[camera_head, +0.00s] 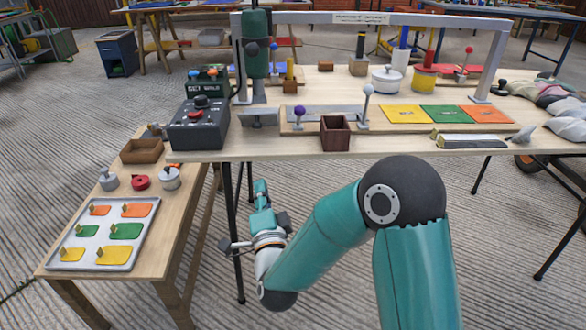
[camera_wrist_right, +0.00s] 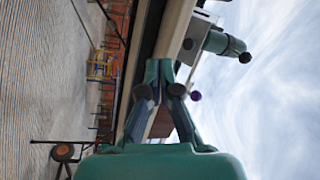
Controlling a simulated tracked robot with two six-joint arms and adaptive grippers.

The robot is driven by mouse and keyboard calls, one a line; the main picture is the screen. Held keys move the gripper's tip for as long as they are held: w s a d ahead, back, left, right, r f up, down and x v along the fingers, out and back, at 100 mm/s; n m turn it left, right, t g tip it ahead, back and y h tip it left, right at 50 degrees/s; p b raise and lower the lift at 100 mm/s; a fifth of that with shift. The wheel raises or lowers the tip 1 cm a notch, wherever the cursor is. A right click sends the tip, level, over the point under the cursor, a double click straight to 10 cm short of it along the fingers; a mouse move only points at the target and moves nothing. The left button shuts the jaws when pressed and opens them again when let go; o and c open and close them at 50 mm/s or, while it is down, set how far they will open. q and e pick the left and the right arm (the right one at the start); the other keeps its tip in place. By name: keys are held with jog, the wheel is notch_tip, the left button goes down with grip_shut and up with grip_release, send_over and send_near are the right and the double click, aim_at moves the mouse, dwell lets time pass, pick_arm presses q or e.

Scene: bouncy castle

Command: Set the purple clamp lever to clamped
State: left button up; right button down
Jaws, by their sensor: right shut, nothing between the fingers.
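The purple clamp lever (camera_head: 299,111) has a purple ball on a short stem, at the left part of a grey plate on the main table. Its exact tilt is too small to tell. The purple ball also shows in the right wrist view (camera_wrist_right: 195,97), just beyond and to the right of the fingers. My right gripper (camera_head: 260,185) is in front of and below the table's front edge, apart from the lever and lower to its left. In the right wrist view its fingers (camera_wrist_right: 160,63) meet at the tips, shut and empty. My left gripper is not in view.
A brown open box (camera_head: 335,134) stands in front of the plate, right of the lever. A dark control box (camera_head: 198,124) and green press (camera_head: 257,45) stand to the left. A white-knobbed lever (camera_head: 367,90) is to the right. The table edge (camera_head: 400,153) lies above my gripper.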

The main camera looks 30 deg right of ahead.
pick_arm(q)
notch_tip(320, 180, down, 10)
jog(key=b, duration=0.7)
pick_arm(e)
jog(key=s+d+r+m+h, duration=0.3)
jog(key=s+m+h, duration=0.3)
jog(key=m+h, duration=0.3)
jog(key=shift+r, duration=0.4)
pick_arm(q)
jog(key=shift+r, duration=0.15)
pick_arm(e)
jog(key=shift+s, duration=0.1)
pick_arm(q)
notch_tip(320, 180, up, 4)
jog(key=p, duration=0.4)
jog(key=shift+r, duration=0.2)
pick_arm(e)
send_near(299, 116)
jog(key=x, duration=0.7)
jog(key=shift+d, duration=0.1)
